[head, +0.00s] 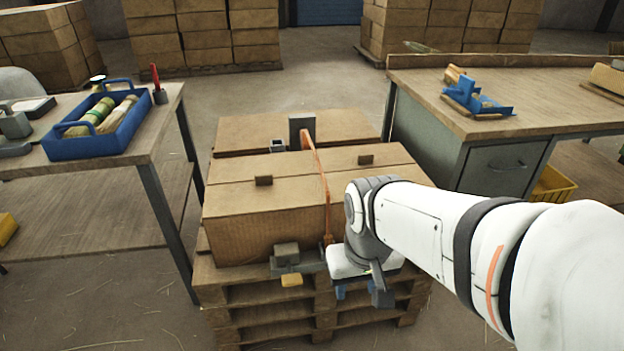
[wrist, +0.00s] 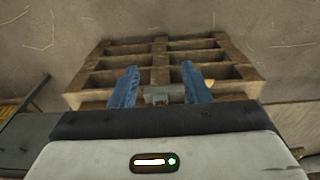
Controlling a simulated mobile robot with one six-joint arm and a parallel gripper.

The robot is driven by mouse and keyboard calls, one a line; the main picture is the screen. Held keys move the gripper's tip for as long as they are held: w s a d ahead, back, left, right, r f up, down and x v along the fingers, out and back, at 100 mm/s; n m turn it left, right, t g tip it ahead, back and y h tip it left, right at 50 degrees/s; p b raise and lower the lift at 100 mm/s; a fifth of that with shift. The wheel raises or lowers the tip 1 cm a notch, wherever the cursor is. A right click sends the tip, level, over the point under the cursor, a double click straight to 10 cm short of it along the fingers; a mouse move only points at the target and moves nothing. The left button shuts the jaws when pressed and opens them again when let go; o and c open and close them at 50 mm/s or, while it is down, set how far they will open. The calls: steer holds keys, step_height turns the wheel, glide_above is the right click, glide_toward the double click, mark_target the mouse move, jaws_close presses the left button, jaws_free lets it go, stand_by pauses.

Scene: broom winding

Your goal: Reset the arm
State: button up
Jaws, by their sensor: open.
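My gripper (head: 354,291) hangs at the front right of the loaded pallet (head: 255,300), fingers pointing down. The wrist view shows its two blue fingers (wrist: 160,70) spread apart with nothing gripped. The pallet slats (wrist: 160,48) show beyond the fingers. A grey piece (wrist: 165,94) with a yellow part shows in the background between them. Cardboard boxes (head: 262,225) sit on the pallet, with an orange strap (head: 318,165) running over them. The strap's lower end is near my wrist. A grey device (head: 287,254) with a yellow tab (head: 292,280) sits at the pallet's front edge, left of my gripper.
A left bench holds a blue tote (head: 105,130) with rolls and a red-handled tool (head: 157,85). A right workbench (head: 425,95) bears a blue device (head: 475,98). Stacked cartons (head: 205,35) stand behind. Open floor (head: 110,300) lies at the front left.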

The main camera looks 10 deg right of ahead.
step_height(320, 180, up, 24)
steer(key=t+p, duration=0.1)
steer(key=p, duration=2)
